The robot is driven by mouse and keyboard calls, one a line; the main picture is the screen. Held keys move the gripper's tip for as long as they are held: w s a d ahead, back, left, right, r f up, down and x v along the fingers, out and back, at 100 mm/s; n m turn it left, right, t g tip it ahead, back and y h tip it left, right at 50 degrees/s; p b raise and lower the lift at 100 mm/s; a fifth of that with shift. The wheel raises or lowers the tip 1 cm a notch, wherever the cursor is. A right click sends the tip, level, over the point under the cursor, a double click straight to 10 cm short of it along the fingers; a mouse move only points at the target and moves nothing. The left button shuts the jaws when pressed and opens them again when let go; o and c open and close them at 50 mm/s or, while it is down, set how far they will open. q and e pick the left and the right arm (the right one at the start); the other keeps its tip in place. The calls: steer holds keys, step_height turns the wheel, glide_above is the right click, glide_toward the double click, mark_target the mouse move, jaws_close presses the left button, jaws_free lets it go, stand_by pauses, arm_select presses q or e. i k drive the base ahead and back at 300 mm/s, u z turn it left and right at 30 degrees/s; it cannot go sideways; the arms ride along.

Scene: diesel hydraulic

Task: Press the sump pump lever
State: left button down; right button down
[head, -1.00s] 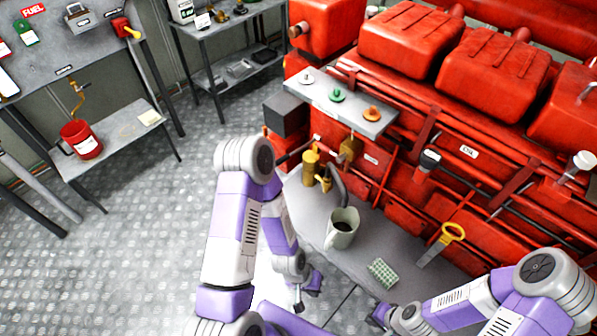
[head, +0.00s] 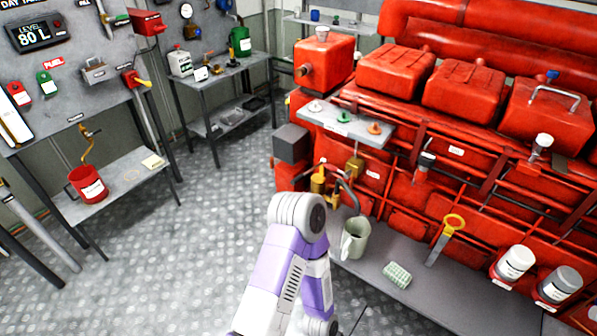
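The brass pump (head: 318,183) is mounted low on the front of the red engine (head: 400,150), above the left end of the grey ledge. A dark curved pipe (head: 350,196) runs from beside it toward a pale jug (head: 355,238) on the ledge. I cannot clearly pick out the pump's lever at this size. My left arm rises from the bottom centre, and its elbow is just below and left of the pump. Neither gripper is in view.
A grey shelf (head: 345,126) with several coloured knobs juts out above the pump. The metal floor at left is clear, beside a bench with a red bucket (head: 88,184).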

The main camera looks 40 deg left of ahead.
mark_target(297, 179)
steer(key=u, duration=0.5)
steer(key=i, duration=0.65)
steer(key=u, duration=0.45)
